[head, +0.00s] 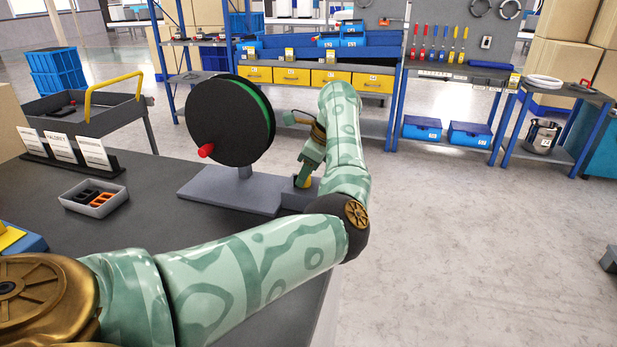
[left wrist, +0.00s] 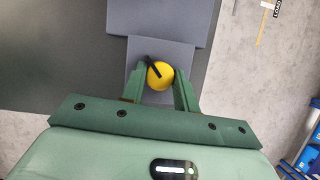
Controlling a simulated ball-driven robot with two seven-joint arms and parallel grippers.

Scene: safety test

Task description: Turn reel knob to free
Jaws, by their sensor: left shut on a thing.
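A large black reel (head: 222,120) with a green edge and a red handle (head: 206,151) stands upright on a grey base (head: 228,190) on the dark table. A yellow knob (head: 308,182) sits on the base's right end, mostly hidden by my left gripper (head: 303,178) in the head view. In the left wrist view the round yellow knob (left wrist: 162,80) has a black pointer (left wrist: 153,66) angled toward the upper left. The fingers of my left gripper (left wrist: 160,84) are shut on the knob, one on each side. My right gripper is not in view.
On the table (head: 140,225) are a small grey bin (head: 95,205) with black and orange parts and a rack of white cards (head: 62,146). A grey cart (head: 85,105) and shelves with yellow drawers (head: 295,75) stand behind.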

